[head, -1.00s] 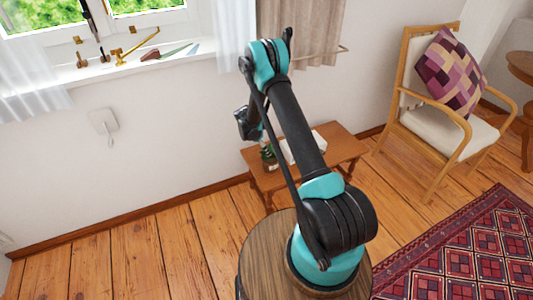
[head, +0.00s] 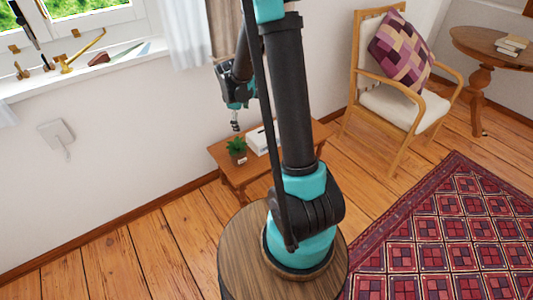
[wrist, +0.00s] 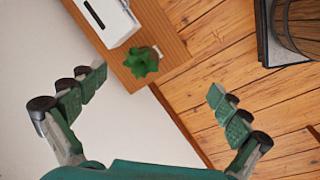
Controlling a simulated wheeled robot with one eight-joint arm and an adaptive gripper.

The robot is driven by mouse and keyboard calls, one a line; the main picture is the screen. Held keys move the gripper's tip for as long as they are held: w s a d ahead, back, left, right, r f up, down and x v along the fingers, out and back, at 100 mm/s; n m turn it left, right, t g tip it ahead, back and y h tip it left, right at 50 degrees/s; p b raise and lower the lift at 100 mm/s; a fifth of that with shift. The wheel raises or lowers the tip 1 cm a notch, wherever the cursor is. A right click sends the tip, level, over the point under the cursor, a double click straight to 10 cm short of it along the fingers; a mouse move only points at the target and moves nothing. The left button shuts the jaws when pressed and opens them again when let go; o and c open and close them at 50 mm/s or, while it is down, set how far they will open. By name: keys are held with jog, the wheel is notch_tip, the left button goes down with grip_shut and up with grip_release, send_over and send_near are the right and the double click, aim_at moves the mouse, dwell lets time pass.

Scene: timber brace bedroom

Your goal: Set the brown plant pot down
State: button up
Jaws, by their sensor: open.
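A small brown plant pot (head: 239,159) with a green, bushy plant (head: 236,146) stands upright on the low wooden table, near its left end. In the wrist view the plant (wrist: 141,62) is seen from above and its leaves hide most of the pot. My gripper (head: 235,125) is open and empty above the plant, apart from it.
A white box (head: 262,138) sits on the low table (head: 228,171) beside the plant. A wooden armchair (head: 398,100) with a patchwork cushion stands at the right. A windowsill (head: 90,68) with several tools is at the upper left. A red rug (head: 450,230) lies at the lower right.

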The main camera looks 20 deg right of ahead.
jog(key=s+d+r+m+t+y, duration=0.1)
jog(key=s+m, duration=0.5)
jog(key=s, duration=0.7)
jog(key=s+d+r+m+y, duration=0.1)
jog(key=s+r+m, duration=0.2)
jog(key=s, duration=1)
jog(key=m, duration=0.2)
jog(key=shift+s+d+r+m+t, duration=0.15)
jog(key=shift+s+r+m+t, duration=0.15)
jog(key=shift+m+t, duration=0.1)
